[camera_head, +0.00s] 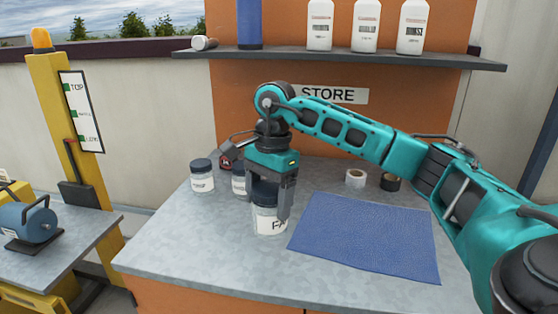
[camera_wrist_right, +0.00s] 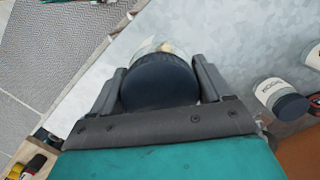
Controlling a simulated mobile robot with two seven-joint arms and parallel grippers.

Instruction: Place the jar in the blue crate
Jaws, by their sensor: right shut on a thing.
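My right gripper (camera_head: 270,200) points down over the grey counter and is shut on a jar (camera_head: 268,222) with a white label and dark lid. The label is partly hidden by a finger. In the right wrist view the jar's dark lid (camera_wrist_right: 160,82) sits between the two fingers. The jar's base is at or just above the counter; I cannot tell which. Two similar jars stand behind, one at the left (camera_head: 202,178) and one (camera_head: 238,181) partly hidden by my gripper. No blue crate is recognisable in either view. My left gripper is not in view.
A flat blue mat (camera_head: 370,235) lies right of the held jar on the counter (camera_head: 175,235). Two tape rolls, one white (camera_head: 356,178) and one dark (camera_head: 390,182), sit behind it. A shelf (camera_head: 350,59) above holds white bottles and a blue object (camera_head: 249,25).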

